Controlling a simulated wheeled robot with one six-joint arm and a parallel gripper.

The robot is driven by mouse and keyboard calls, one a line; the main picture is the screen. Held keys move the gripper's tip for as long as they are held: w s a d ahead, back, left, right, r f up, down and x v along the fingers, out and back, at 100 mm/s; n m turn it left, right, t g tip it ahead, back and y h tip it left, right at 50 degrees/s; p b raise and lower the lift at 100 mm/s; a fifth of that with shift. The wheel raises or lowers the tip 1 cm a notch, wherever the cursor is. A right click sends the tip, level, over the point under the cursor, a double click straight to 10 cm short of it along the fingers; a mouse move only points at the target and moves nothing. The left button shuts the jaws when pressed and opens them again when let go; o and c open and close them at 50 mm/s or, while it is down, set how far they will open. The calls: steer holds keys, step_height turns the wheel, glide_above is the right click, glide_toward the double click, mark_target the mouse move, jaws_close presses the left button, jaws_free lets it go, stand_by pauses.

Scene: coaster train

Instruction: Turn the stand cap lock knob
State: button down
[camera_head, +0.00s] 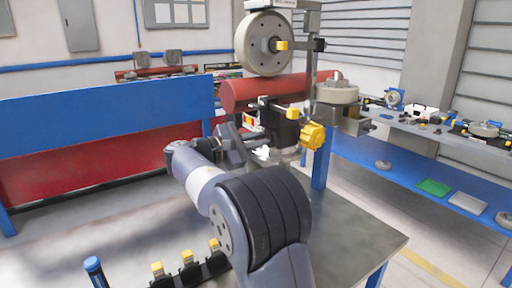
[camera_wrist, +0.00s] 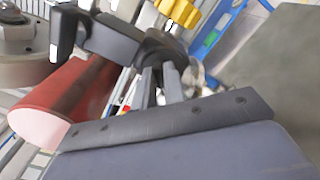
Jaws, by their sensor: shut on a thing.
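The stand carries several yellow knobs in the head view: a large lobed one (camera_head: 313,135) at lower right, a small one (camera_head: 292,113) on a rod, and another (camera_head: 282,45) at the wheel hub. I cannot tell which is the stand cap lock knob. The large yellow knob shows partly at the top of the wrist view (camera_wrist: 187,10). My gripper (camera_wrist: 161,72) points up into the stand in the wrist view. It is shut on a dark rounded part (camera_wrist: 163,44), left of and below the yellow knob. My arm hides much of the grip in the head view.
A red cylinder (camera_head: 265,92) lies across the stand close to my gripper, under a large pale wheel (camera_head: 263,44). A second pale wheel (camera_head: 337,93) is to the right. Several yellow-topped pieces (camera_head: 187,257) line the grey table's front. The table's right side (camera_head: 355,235) is clear.

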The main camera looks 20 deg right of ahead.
steer(key=shift+s+f+m+b, duration=0.1)
steer(key=shift+f+m+b, duration=0.05)
steer(key=shift+m+b, duration=1.25)
steer(key=shift+f+m+b, duration=0.2)
steer(key=shift+m+b, duration=0.75)
steer(key=shift+m, duration=0.8)
steer(key=shift+s+f+m+b, duration=0.1)
steer(key=shift+f+m+b, duration=0.05)
steer(key=shift+m+b, duration=1.25)
steer(key=shift+m, duration=0.25)
steer(key=c, duration=1.5)
jaws_free()
steer(key=a, duration=0.3)
steer(key=s+a, duration=0.1)
steer(key=a, duration=0.3)
steer(key=s+a, duration=0.1)
steer(key=a, duration=0.2)
steer(key=shift+a, duration=0.3)
